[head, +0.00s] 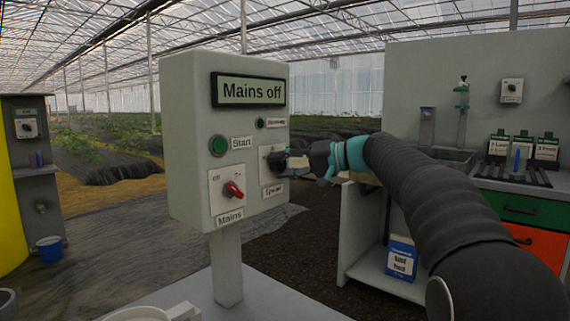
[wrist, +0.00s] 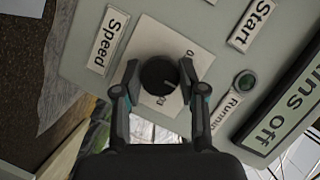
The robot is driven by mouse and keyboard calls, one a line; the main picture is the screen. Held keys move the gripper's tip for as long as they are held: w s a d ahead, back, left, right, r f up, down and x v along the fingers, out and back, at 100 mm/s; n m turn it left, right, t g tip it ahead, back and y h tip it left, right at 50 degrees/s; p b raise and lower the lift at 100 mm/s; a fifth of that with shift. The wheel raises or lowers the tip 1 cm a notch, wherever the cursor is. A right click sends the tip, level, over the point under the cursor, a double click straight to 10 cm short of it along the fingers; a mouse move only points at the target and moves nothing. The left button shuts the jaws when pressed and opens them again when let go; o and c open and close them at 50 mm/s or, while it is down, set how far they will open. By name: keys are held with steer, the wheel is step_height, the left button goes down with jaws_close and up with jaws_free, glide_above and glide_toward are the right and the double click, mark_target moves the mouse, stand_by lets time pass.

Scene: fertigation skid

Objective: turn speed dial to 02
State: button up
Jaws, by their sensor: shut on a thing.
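The black round speed dial (wrist: 157,74) sits on a white plate (wrist: 150,38) of the control box, beside the "Speed" label (wrist: 108,40). In the head view the label (head: 272,191) is below the dial's plate (head: 265,153). My gripper (wrist: 159,72) is shut on the dial, one finger on each side of it. In the head view my gripper (head: 284,161) reaches the box from the right and hides most of the dial. A pale mark shows on the dial's face. The digits on the plate are partly hidden and too small to read surely.
The grey control box (head: 183,120) has a display (head: 250,91) reading "Mains off", a green Start button (head: 218,146), a Running lamp (head: 260,123) and a red Mains switch (head: 233,190). A bench with bottles stands at right; a blue bucket (head: 49,248) at left.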

stand_by(0.4)
steer(key=o, duration=1.1)
steer(key=shift+a, duration=0.15)
steer(key=v, duration=1.2)
